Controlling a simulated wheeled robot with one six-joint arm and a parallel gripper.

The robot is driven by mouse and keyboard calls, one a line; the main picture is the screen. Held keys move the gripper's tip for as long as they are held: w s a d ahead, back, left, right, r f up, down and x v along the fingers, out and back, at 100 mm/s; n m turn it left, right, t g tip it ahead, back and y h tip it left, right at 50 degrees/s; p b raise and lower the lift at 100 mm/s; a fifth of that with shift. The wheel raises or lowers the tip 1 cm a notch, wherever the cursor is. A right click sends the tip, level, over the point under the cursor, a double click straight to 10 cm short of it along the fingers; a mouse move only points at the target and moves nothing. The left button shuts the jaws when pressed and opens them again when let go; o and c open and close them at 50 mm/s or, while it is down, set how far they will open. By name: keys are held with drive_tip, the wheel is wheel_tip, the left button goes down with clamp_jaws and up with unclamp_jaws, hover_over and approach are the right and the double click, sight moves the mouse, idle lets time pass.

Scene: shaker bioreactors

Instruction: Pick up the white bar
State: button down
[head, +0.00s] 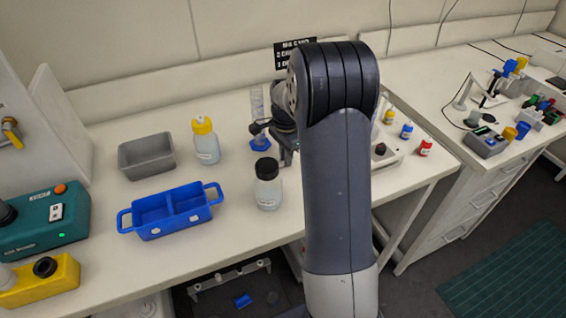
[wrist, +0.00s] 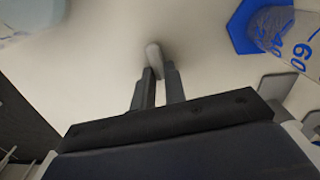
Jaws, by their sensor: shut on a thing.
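In the wrist view, the two dark fingers of my gripper (wrist: 160,82) are closed on a small white bar (wrist: 154,54). Its rounded end sticks out past the fingertips, over the pale bench top. I cannot tell from this view whether the bar still touches the bench. In the head view, my gripper (head: 285,155) points down at the bench, partly covered by my own arm. I cannot make out the bar there.
A measuring cylinder (head: 257,105) with a blue base stands close behind my gripper. A black-capped bottle (head: 268,190) stands in front, left. A yellow-capped bottle (head: 206,142), grey bin (head: 146,158) and blue divided tray (head: 172,222) are further left.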

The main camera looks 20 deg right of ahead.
drive_tip(key=shift+r, duration=0.1)
wheel_tip(320, 180, up, 10)
drive_tip(key=shift+b, duration=0.35)
drive_tip(key=shift+s, duration=0.1)
